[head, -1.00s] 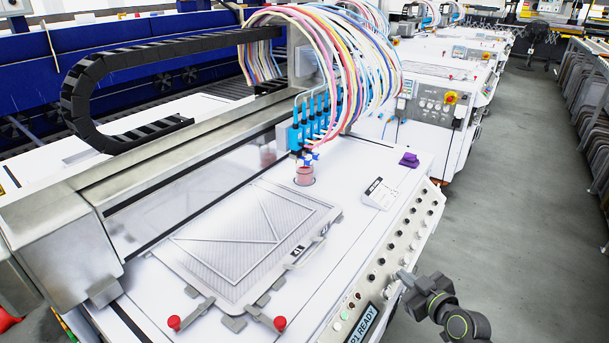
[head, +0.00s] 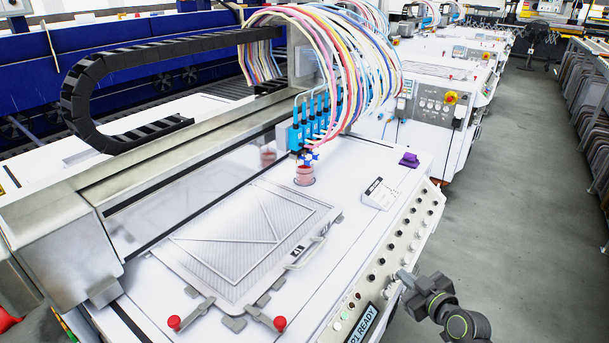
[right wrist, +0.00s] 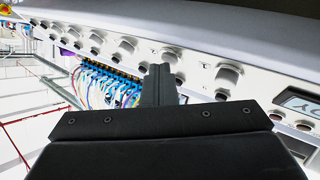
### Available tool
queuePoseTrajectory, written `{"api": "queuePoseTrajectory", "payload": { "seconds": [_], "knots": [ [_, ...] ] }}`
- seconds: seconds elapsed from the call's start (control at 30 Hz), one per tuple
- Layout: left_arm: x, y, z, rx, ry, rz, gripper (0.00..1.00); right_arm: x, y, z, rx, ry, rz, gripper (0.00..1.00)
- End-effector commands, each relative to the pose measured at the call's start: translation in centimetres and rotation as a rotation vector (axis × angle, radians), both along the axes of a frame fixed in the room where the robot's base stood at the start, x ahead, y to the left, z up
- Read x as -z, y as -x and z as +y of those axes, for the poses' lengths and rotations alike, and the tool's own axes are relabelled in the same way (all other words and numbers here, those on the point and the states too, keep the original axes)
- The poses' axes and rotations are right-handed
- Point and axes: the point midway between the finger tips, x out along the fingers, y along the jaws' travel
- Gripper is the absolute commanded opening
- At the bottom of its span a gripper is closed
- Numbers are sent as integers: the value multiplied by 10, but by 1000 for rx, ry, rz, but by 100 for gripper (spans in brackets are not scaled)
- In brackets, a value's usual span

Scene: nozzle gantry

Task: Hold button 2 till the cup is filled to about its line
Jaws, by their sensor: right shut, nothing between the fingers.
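A small clear cup (head: 305,176) with pinkish-red liquid stands on the white machine top under the blue nozzle block (head: 312,130). Its line and exact liquid level are too small to make out. A row of knobs and buttons (head: 394,246) runs along the machine's sloped front panel; their numbers are not readable. My right gripper (head: 403,276) is shut and empty, its tip at the near part of this panel. In the right wrist view the shut fingers (right wrist: 160,72) point at the button row (right wrist: 228,76); the fingers hide whatever is at their tip. My left gripper is not in view.
A display (head: 363,324) reads "P1 READY". A framed screen (head: 245,240) lies on the machine top, with red-knobbed clamps (head: 174,322) before it. A white label card (head: 379,193) and a purple piece (head: 409,159) sit right of the cup.

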Motion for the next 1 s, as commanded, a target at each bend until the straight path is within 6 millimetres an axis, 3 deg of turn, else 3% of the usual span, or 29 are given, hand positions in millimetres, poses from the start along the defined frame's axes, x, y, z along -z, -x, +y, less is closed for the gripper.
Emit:
{"api": "queuePoseTrajectory", "payload": {
  "seconds": [0.4,0.77,1.0],
  "knots": [
    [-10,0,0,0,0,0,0,-15,6,-8,0,0,1,0],
    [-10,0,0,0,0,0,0,-16,7,-9,0,0,0,0],
    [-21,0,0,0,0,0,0,-32,12,-17,1,2,0,0]
  ]
}}
